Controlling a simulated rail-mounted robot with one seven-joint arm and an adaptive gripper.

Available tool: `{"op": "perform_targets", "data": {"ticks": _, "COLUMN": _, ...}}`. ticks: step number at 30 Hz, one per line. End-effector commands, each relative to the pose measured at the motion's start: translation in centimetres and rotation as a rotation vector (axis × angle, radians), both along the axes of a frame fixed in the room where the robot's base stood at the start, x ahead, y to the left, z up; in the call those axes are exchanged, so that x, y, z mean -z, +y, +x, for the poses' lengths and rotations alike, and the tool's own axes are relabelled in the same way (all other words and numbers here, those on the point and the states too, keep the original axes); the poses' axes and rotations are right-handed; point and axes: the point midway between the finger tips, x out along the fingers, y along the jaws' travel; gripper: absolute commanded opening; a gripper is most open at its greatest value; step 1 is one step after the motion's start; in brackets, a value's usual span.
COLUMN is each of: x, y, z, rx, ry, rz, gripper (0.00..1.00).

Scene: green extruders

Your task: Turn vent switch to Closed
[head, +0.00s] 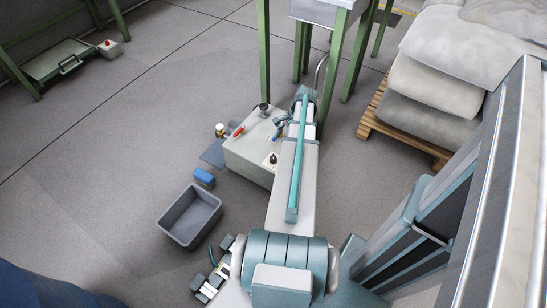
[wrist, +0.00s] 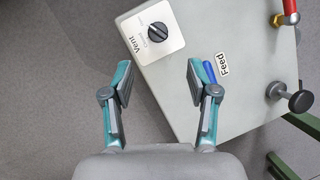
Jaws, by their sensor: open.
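The vent switch (wrist: 157,33) is a round black knob on a white square plate (wrist: 174,44) marked "Vent", on top of a pale grey box (wrist: 215,105). In the head view the switch (head: 272,159) is a small dark knob near the box's front corner. Its exact setting is too small to tell. My gripper (wrist: 160,82) is open and empty, its two teal fingers apart, with the knob ahead of the gap and not between the fingers. In the head view my gripper is partly hidden by my arm, above the box (head: 245,155).
A "Feed" label (wrist: 222,63) and a blue handle (wrist: 209,72) lie beside the right finger.

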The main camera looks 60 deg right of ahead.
Motion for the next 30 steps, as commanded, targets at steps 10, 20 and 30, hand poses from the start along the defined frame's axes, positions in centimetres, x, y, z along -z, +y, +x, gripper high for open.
{"op": "perform_targets", "data": {"ticks": 10, "x": 2.2, "y": 1.2, "z": 0.4, "rx": 0.053, "ry": 0.023, "rz": 0.024, "gripper": 0.59}}
{"op": "perform_targets", "data": {"ticks": 20, "x": 7.4, "y": 3.0, "z": 1.4, "rx": 0.052, "ry": 0.023, "rz": 0.023, "gripper": 0.59}}
{"op": "perform_targets", "data": {"ticks": 30, "x": 9.9, "y": 3.9, "z": 2.0, "rx": 0.051, "ry": 0.023, "rz": 0.021, "gripper": 0.59}}
